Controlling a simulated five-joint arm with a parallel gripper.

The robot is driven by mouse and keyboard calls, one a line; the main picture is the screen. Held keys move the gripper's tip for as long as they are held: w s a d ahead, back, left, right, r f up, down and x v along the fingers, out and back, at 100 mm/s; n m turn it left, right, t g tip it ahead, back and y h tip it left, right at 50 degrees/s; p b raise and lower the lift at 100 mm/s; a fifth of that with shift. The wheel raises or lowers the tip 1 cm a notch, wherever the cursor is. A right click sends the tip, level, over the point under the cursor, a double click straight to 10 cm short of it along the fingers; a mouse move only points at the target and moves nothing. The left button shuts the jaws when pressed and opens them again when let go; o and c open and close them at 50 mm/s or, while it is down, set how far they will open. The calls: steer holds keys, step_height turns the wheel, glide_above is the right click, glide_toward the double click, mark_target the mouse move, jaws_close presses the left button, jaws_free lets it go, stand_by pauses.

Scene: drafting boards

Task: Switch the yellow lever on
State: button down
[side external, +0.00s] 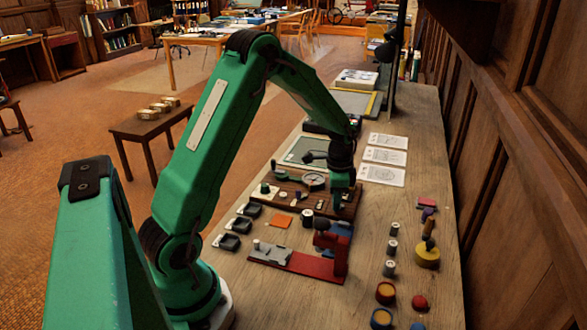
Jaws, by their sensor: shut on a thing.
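My gripper (338,200) is low over the right end of a dark brown board (290,214) on the long wooden bench. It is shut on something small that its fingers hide. The board carries a round dial (313,181) and several small fittings. I cannot make out a yellow lever on the board from here. Whatever sits right under my gripper is hidden, so I cannot tell the lever's position.
Small dark trays (237,226) lie left. A yellow round base with a post (428,257) and several small cylinders stand right. White sheets (384,156) lie behind.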

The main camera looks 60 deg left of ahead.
steer(key=n, duration=0.4)
steer(key=d+n, duration=0.1)
steer(key=n, duration=0.1)
steer(key=shift+w+d, duration=0.1)
steer(key=shift+w, duration=0.25)
steer(key=n, duration=0.4)
steer(key=w+n, duration=0.1)
steer(key=shift+w+d+n, duration=0.1)
steer(key=shift+d+n, duration=0.25)
steer(key=shift+n, duration=0.05)
steer(key=c, duration=1.4)
jaws_free()
